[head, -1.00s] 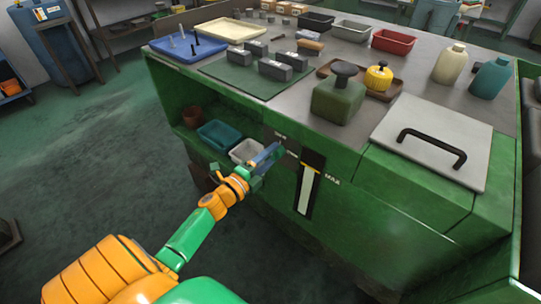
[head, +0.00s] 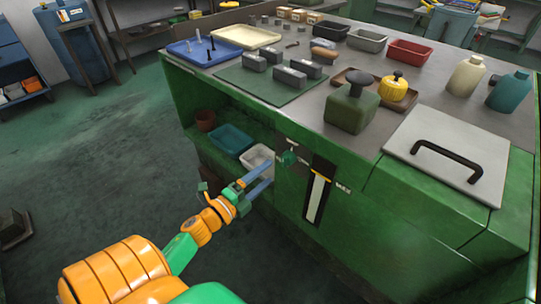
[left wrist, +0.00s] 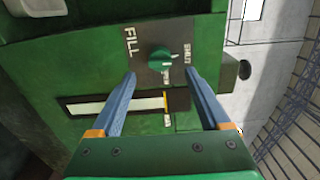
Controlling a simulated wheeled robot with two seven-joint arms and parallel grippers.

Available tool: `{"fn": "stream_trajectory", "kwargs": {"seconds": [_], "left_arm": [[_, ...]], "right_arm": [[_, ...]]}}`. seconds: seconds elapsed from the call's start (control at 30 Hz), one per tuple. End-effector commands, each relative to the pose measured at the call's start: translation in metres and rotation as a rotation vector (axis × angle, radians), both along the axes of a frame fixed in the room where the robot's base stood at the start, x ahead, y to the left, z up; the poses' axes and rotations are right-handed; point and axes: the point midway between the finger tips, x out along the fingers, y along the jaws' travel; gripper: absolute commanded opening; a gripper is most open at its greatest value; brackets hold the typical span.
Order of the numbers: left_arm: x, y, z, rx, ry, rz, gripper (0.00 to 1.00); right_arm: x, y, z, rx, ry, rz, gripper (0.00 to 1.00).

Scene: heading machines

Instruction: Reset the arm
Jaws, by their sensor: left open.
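My left gripper (head: 262,178) is in front of the green machine (head: 400,205), near its front face. It is open and empty, with two blue fingers spread apart; these also show in the left wrist view (left wrist: 165,95). A green knob (head: 288,157) on a grey plate sits just beyond the fingertips, apart from them. In the left wrist view the knob (left wrist: 160,58) lies between and beyond the fingers, near the word FILL. My right gripper is in neither view.
A level gauge (head: 319,192) is on the machine front. Left of it, an open shelf holds a teal bin (head: 231,140) and a white bin (head: 262,157). The top carries trays, grey blocks and bottles.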

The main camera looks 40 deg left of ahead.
Motion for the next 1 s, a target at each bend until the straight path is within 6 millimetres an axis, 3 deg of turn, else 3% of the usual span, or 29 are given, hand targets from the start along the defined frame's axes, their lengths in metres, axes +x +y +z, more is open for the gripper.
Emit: {"fn": "stream_trajectory", "kwargs": {"seconds": [0.33, 0.4, 0.47, 0.57, 0.6, 0.67, 0.7, 0.8, 0.9, 1.0], "left_arm": [[0.0, 0.0, -0.002, -0.01, 0.008, 0.004, 0.8], [-0.003, 0.002, -0.021, -0.09, 0.07, 0.039, 0.8], [-0.012, 0.004, -0.058, -0.236, 0.182, 0.108, 0.8], [-0.053, -0.009, -0.146, -0.549, 0.458, 0.291, 0.8], [-0.079, -0.02, -0.181, -0.661, 0.575, 0.376, 0.8], [-0.122, -0.04, -0.224, -0.801, 0.74, 0.505, 0.8], [-0.152, -0.054, -0.247, -0.876, 0.843, 0.594, 0.8], [-0.227, -0.085, -0.284, -0.995, 1.059, 0.799, 0.8], [-0.282, -0.105, -0.298, -1.045, 1.198, 0.956, 0.8], [-0.311, -0.115, -0.303, -1.06, 1.265, 1.041, 0.8]], "right_arm": [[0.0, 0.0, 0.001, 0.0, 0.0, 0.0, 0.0], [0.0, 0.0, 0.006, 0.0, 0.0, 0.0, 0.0], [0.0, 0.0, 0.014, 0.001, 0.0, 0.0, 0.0], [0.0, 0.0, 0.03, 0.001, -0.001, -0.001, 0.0], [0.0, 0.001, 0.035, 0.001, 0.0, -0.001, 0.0], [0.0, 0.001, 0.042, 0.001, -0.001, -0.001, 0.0], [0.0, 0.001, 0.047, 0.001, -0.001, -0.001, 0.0], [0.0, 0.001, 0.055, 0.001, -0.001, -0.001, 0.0], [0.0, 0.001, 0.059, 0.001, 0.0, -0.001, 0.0], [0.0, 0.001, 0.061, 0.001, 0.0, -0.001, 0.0]]}}
